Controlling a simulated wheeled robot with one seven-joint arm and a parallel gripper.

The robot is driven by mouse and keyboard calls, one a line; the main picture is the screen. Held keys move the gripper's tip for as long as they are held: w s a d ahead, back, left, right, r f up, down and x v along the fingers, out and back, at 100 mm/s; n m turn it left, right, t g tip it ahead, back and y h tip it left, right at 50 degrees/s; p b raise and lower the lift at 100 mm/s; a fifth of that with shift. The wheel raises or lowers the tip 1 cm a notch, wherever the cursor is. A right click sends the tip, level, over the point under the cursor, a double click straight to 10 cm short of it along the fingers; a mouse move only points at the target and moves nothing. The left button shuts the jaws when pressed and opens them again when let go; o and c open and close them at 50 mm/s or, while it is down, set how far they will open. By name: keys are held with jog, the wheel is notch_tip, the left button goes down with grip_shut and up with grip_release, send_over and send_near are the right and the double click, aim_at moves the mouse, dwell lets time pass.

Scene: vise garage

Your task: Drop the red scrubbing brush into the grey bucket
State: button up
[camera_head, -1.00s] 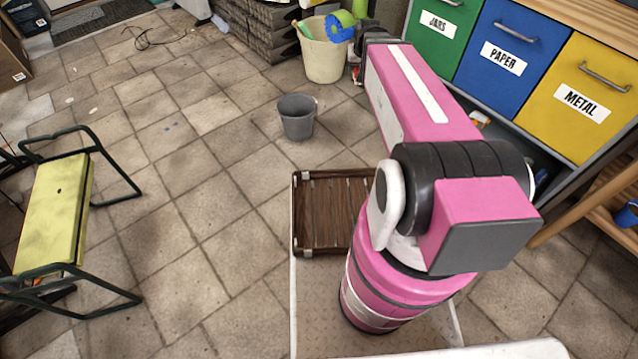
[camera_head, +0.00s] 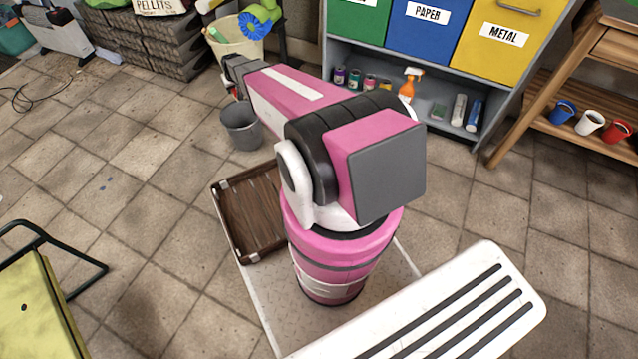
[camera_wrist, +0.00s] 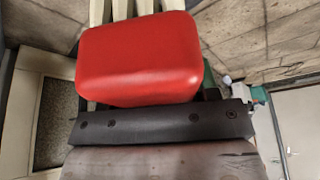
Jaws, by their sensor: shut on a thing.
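The grey bucket (camera_head: 240,127) stands upright on the tiled floor in the head view, just left of my arm and beyond the wooden crate. Its opening faces up, and my forearm passes close by its right side. The red scrubbing brush (camera_wrist: 138,62) fills the upper middle of the wrist view as a smooth rounded red block. My gripper (camera_wrist: 140,100) is shut on it; the fingertips are not clearly seen.
A cream bin (camera_head: 232,45) holding a blue-headed brush (camera_head: 251,26) stands behind the bucket. A shelf unit with coloured drawers (camera_head: 430,22) is at the back right. A wooden crate (camera_head: 222,205) lies near my arm's base. Open floor lies left.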

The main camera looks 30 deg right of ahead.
jog(key=s+f+x, duration=0.1)
jog(key=s+x, duration=0.1)
jog(key=x, duration=1.5)
jog(key=shift+d, duration=0.35)
jog(key=shift+f, duration=0.15)
jog(key=o, duration=0.9)
jog(key=shift+s, duration=0.1)
jog(key=v, duration=1)
jog(key=shift+r, duration=0.4)
